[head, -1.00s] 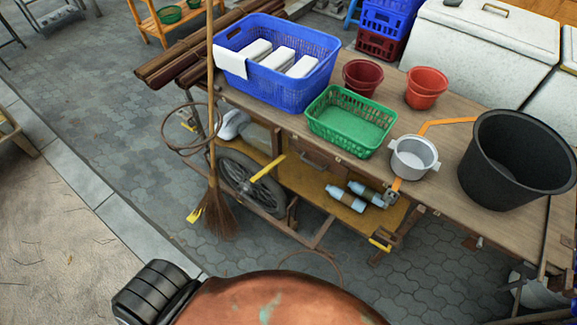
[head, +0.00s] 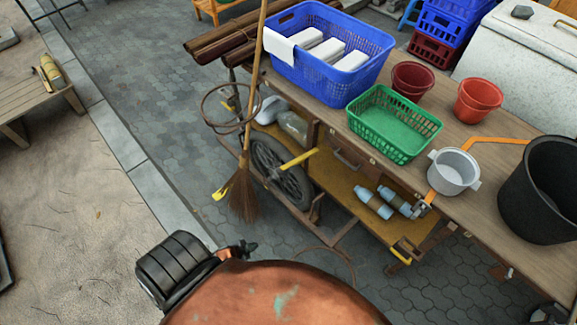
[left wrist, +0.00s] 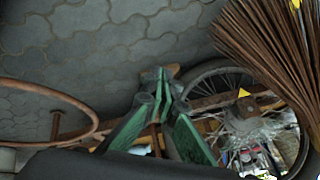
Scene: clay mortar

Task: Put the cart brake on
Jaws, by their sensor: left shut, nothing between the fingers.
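The wooden cart (head: 468,125) stands at the right with a spoked wheel (head: 280,176) on its near side. A yellow lever (head: 299,160) sticks out over the wheel, likely the brake; I cannot tell its setting. In the left wrist view the wheel (left wrist: 200,82) is partly hidden behind my left gripper, and a small yellow tip (left wrist: 243,93) shows beside it. My left gripper (head: 243,249) shows only as a small dark part, below and apart from the wheel. Its green fingers (left wrist: 166,78) are shut and empty in the left wrist view. My right gripper is out of view.
A broom (head: 244,190) stands against the cart's left end, close to the wheel. A rusty hoop (head: 230,108) hangs there. The cart bears a blue basket (head: 325,77), a green basket (head: 394,148) and pots. Paving left of the cart is clear.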

